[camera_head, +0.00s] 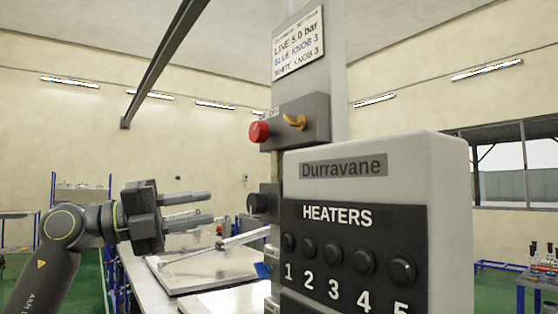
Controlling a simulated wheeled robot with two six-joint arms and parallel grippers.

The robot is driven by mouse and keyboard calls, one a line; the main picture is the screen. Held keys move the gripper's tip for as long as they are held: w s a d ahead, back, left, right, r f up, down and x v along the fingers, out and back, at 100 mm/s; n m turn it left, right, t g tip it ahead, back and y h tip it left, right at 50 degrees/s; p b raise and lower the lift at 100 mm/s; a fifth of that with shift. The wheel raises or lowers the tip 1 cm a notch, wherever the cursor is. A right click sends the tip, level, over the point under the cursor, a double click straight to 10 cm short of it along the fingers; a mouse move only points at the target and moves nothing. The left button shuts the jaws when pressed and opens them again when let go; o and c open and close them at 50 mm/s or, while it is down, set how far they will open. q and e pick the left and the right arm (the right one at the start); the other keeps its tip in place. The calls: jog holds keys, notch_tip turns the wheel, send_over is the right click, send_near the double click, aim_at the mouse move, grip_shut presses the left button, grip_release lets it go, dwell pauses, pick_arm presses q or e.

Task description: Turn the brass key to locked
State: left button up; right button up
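The brass key (295,121) sits on the front of a dark grey box on the upright post, right of a red mushroom button (259,131). Its bow looks tilted; I cannot read any lock marking beside it. My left gripper (211,207) is left of the post, lower than the key and well apart from it. Its two fingers point right with a gap between them, and nothing is held. My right gripper is not in view.
A Durravane heater panel (445,225) with several numbered black knobs stands close at the right. A black knob (258,204) is on the post's left side. A bench with pale metal plates (205,268) lies below my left gripper.

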pick_arm(q)
jog(key=s+d+r+m+t+y, duration=0.1)
jog(key=s+r+m+y, duration=0.1)
jog(key=s+r, duration=0.6)
jog(key=t+y+p, duration=0.2)
jog(key=t, duration=0.1)
send_near(287, 120)
jog(key=p+x, duration=0.5)
jog(key=x, duration=0.2)
jog(key=shift+w+d+r, duration=0.1)
jog(key=shift+d, duration=0.15)
jog(key=shift+w+d+p, duration=0.35)
jog(key=shift+d+p, duration=0.05)
jog(key=shift+c, duration=0.5)
grip_shut()
